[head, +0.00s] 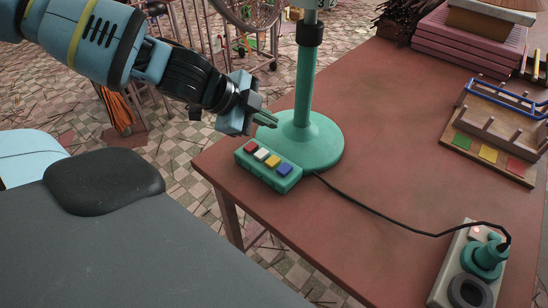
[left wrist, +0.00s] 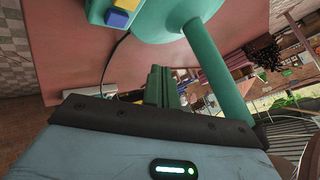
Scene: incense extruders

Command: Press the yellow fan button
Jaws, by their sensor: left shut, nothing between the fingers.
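The green fan base (head: 318,145) stands on the reddish table, its pole rising out of the top of the head view. A green button block (head: 262,172) juts from its front left, with red, white, yellow and blue buttons in a row. The yellow button (head: 272,162) is third, between white and blue. In the left wrist view the yellow button (left wrist: 125,4) is cut by the top edge, beside the blue one (left wrist: 117,19). My left gripper (head: 266,119) is shut and empty, above and behind the block, near the base's left side. My right gripper is out of view.
A black cable (head: 385,217) runs from the fan to a power strip (head: 448,275) at the front right. A wooden rack with coloured squares (head: 493,135) and a pink stack (head: 455,45) stand at the right and back. The table's middle is clear.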

